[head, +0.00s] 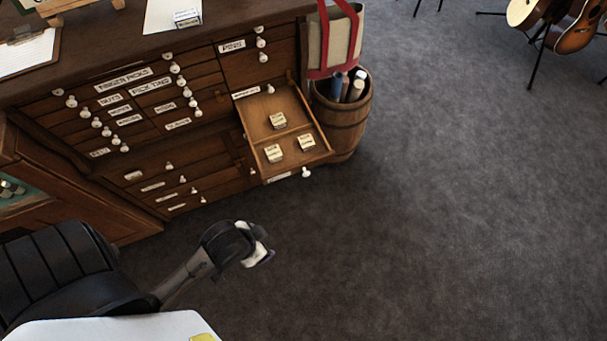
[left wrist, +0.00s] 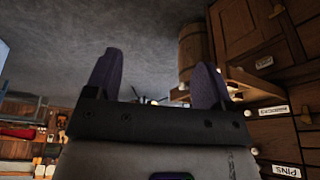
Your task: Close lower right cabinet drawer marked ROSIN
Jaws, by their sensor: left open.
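The open drawer (head: 275,147) juts out from the lower right of the wooden cabinet (head: 185,55). It has a divider, several small boxes inside, a white knob (head: 306,172) and a front label too small to read. In the left wrist view a drawer (left wrist: 240,78) stands out beyond the right-hand finger. My left gripper (head: 263,246) is below and left of the drawer front in the head view, apart from it. In the left wrist view its two fingers (left wrist: 156,72) are spread with nothing between them. My right gripper is not seen.
A wooden barrel (head: 345,120) with rolled items stands right beside the open drawer, and a red-handled bag (head: 337,40) is above it. Guitars (head: 555,22) on stands are at the far right. Grey carpet (head: 450,200) is clear in front and to the right.

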